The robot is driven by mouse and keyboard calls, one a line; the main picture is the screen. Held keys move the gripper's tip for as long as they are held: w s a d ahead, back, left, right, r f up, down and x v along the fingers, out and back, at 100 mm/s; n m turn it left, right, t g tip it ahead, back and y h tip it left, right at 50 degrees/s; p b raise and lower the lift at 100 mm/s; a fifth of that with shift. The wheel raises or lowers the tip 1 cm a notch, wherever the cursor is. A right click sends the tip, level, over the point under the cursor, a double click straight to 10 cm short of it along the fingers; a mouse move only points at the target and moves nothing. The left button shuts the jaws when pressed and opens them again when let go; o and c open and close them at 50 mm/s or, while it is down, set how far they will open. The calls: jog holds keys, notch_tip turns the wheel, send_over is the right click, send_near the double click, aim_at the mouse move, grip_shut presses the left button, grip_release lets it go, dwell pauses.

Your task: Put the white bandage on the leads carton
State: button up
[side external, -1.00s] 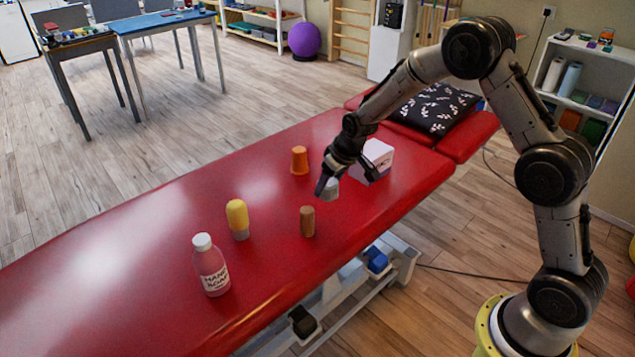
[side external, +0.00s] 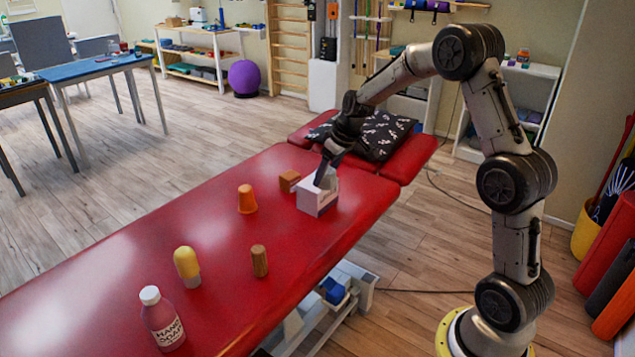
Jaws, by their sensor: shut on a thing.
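The leads carton (side external: 314,205), a white box with a greyish side, stands on the red treatment table. My gripper (side external: 323,177) points down over the carton's top. It is shut on the white bandage (side external: 330,179), which is small and partly hidden by the fingers. The bandage is at the carton's top, but white against white I cannot tell whether it touches or is slightly above.
On the red table (side external: 120,258) stand an orange cup (side external: 247,199), a wooden block (side external: 289,181), a brown cylinder (side external: 259,261), a yellow-topped bottle (side external: 187,266) and a pink soap bottle (side external: 162,320). A dark patterned pillow (side external: 375,136) lies behind the carton.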

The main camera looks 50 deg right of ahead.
jog(key=s+d+r+m, duration=0.1)
jog(key=s+d+r, duration=0.1)
jog(key=d, duration=0.3)
send_over(318, 193)
jog(key=d, duration=0.2)
notch_tip(318, 193, down, 8)
jog(key=shift+f, duration=0.2)
jog(key=shift+w+d+f, duration=0.3)
jog(key=shift+w+f, duration=0.25)
jog(key=shift+f, duration=0.25)
jog(key=shift+f+h, duration=0.3)
jog(key=shift+f, duration=1.2)
jog(key=shift+f, duration=0.15)
jog(key=o, duration=1.4)
jog(key=shift+c, duration=0.2)
